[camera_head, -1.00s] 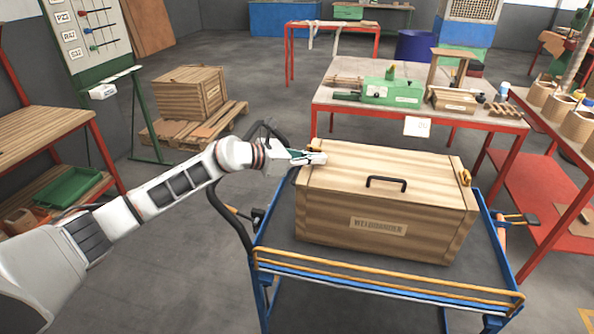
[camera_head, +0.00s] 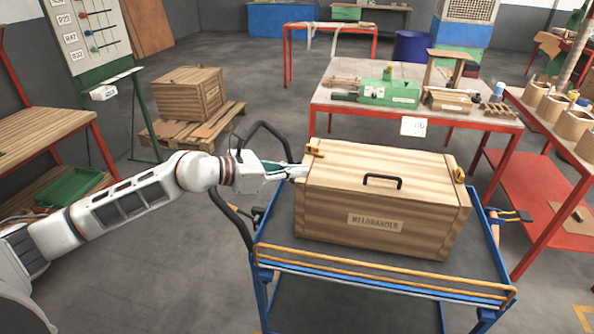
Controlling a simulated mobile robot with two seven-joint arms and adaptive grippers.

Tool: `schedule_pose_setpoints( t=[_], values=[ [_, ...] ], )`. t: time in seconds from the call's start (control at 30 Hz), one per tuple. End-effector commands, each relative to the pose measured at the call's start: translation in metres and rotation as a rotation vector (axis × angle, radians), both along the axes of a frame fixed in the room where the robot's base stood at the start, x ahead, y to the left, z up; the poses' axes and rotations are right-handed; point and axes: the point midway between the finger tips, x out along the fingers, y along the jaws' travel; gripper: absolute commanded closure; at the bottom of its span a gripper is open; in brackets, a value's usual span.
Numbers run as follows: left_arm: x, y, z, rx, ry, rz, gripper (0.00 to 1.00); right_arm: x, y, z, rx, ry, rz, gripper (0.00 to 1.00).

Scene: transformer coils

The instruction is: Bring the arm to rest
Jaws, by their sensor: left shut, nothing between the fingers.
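My left arm comes in from the left, stretched toward the middle. Its gripper (camera_head: 298,172) is shut and empty, with its fingertips at the upper left end of a wooden crate (camera_head: 432,228). I cannot tell whether the fingertips touch the crate. The crate is closed, with a dark handle (camera_head: 382,181) on its lid and a yellow-orange latch (camera_head: 315,151) at the left edge. It stands on a blue cart (camera_head: 497,262). My right gripper is not in view.
The cart's black push handle (camera_head: 232,220) stands close below my left gripper. A red-framed table (camera_head: 330,98) with a green machine (camera_head: 390,91) is behind the crate. A wooden box (camera_head: 188,97) sits on a pallet at the left. Floor is free below my left arm.

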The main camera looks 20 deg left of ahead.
Motion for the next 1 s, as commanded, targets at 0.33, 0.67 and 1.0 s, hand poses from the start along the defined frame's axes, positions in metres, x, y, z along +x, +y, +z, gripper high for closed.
schedule_pose_setpoints(
  t=[0.33, 0.67, 1.0],
  values=[
    [0.0, 0.0, 0.0, -0.002, 0.001, 0.0, 1.0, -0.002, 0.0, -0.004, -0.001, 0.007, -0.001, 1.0],
    [-0.049, -0.066, -0.029, -0.512, 0.297, 0.017, 1.0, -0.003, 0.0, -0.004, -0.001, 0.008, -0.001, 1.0],
    [-0.097, -0.064, -0.097, -1.41, 0.866, 0.351, 1.0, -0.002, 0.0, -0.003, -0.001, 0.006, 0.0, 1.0]
  ],
)
